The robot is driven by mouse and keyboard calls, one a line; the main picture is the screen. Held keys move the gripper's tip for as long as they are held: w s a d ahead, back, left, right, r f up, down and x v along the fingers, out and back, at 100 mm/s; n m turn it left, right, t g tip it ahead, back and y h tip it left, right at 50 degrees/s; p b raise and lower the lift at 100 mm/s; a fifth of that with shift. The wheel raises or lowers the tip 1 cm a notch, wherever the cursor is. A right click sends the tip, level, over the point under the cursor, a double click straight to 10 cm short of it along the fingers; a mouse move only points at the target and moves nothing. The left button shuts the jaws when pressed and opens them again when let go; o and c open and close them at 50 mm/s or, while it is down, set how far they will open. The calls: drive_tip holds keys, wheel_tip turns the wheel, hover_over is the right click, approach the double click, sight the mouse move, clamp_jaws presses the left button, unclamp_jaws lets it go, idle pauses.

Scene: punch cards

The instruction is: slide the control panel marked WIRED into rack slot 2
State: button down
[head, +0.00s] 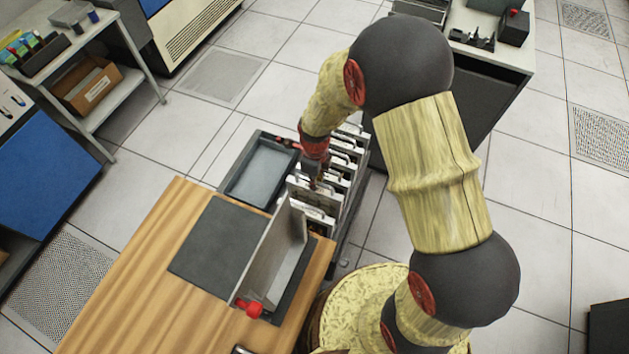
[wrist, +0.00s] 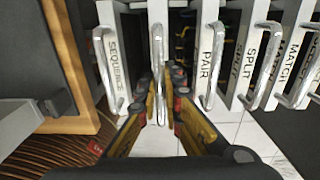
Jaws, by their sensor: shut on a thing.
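My gripper (wrist: 162,108) is shut on the chrome handle (wrist: 158,62) of a white-fronted panel (wrist: 158,12) in the wrist view. This panel's label is hidden, so I cannot tell whether it is WIRED. It stands between a panel marked SEQUENCE (wrist: 108,40) and one marked PAIR (wrist: 208,50). In the head view my gripper (head: 315,182) is over the row of upright panels (head: 312,212) in the rack (head: 352,205). No slot number is legible in either view, so I cannot tell which is slot 2.
Panels marked SPLIT (wrist: 252,50) and MATCH (wrist: 292,45) stand to the right. A wooden table (head: 135,270) with a dark mat (head: 218,240) lies at front left. A grey tray (head: 232,180) sits beside the rack. A red knob (head: 250,308) is by an upright grey plate (head: 265,255).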

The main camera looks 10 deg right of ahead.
idle(0.7)
drive_tip(key=shift+w+f+b, duration=0.1)
drive_tip(key=shift+f+b, duration=0.55)
drive_tip(key=shift+f, duration=0.55)
drive_tip(key=c, duration=1.9)
unclamp_jaws()
drive_tip(key=shift+s+f, duration=0.1)
drive_tip(key=shift+s, duration=0.1)
wheel_tip(320, 180, up, 12)
drive_tip(key=shift+w+r, duration=0.1)
